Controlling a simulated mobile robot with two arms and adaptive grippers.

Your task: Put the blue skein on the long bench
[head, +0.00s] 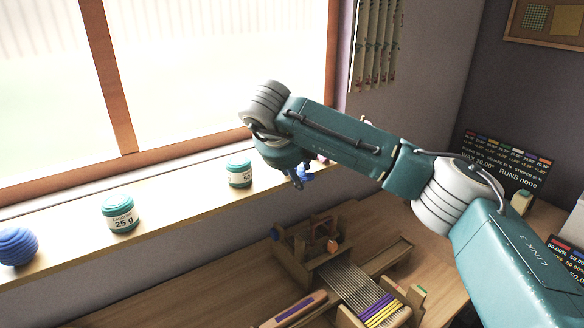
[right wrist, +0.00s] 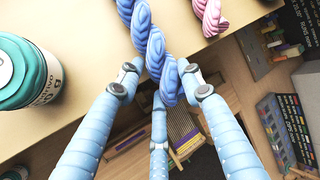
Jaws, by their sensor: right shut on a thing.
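The blue skein (right wrist: 150,42) is a twisted, light-blue hank in the right wrist view. Its near end juts past the edge of the window ledge (right wrist: 95,20); I cannot tell whether it touches the ledge. My right gripper (right wrist: 163,80) has its fingers around that near end and is shut on it. In the head view my right gripper (head: 298,181) is at the ledge's front edge, with a bit of blue (head: 305,173) beside it, mostly hidden by my arm. A long wooden worktop (head: 195,292) lies below the ledge. My left gripper is not in view.
A pink skein (right wrist: 211,14) lies right of the blue one. A wooden loom (head: 350,283) stands on the worktop; dark price boards (head: 505,160) stand at the right. The worktop left of the loom looks clear.

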